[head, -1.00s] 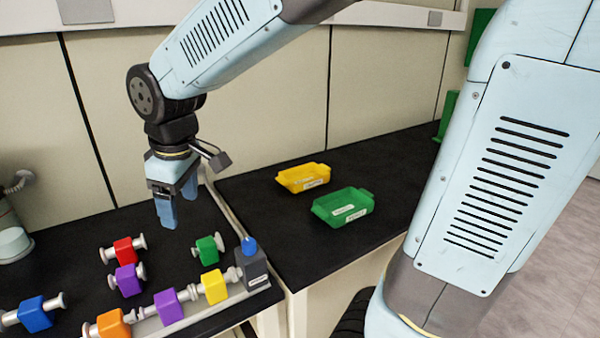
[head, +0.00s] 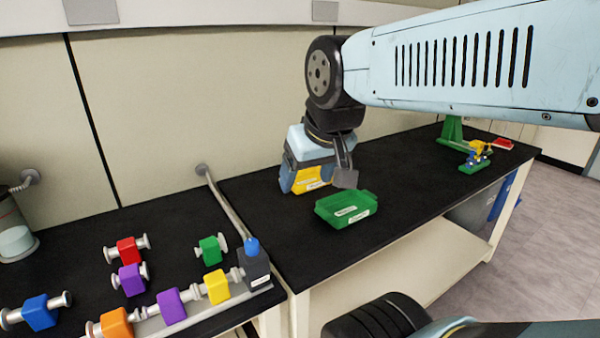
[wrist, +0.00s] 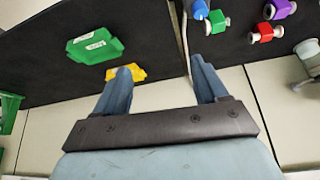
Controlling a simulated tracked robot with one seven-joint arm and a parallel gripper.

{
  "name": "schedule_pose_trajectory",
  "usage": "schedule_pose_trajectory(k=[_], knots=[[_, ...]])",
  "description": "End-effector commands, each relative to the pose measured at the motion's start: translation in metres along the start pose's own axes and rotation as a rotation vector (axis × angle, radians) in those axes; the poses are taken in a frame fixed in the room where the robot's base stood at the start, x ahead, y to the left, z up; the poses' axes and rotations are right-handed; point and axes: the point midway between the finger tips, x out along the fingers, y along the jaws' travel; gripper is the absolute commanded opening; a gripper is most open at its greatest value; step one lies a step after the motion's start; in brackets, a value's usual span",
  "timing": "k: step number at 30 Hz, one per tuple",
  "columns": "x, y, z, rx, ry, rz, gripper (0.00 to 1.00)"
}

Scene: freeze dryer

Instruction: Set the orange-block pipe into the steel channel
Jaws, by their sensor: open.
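The orange-block pipe (head: 117,322) is at the lower left of the head view, partly cut off by the frame edge. It lines up with a purple-block pipe (head: 171,305) and a yellow-block pipe (head: 217,287) along the steel channel (head: 205,318). I cannot tell whether the orange one lies inside the channel. A dark end block (head: 255,265) with a blue top stands at the channel's right end.
Red (head: 127,250), second purple (head: 131,279), green (head: 211,248) and blue (head: 39,312) block pipes lie on the left bench. The yellow tray (head: 312,184) and green tray (head: 347,210) stand on the right bench.

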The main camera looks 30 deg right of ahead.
Motion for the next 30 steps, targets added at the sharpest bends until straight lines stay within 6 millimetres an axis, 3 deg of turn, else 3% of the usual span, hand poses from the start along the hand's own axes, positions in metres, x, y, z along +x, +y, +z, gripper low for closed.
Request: schedule_pose_trajectory(k=[17, 23, 30], knots=[[0.002, -0.005, -0.005, 0.021, -0.01, -0.015, 0.72], [0.013, -0.028, -0.024, 0.164, -0.073, -0.072, 0.72], [0.032, -0.072, -0.048, 0.391, -0.186, -0.111, 0.72]])
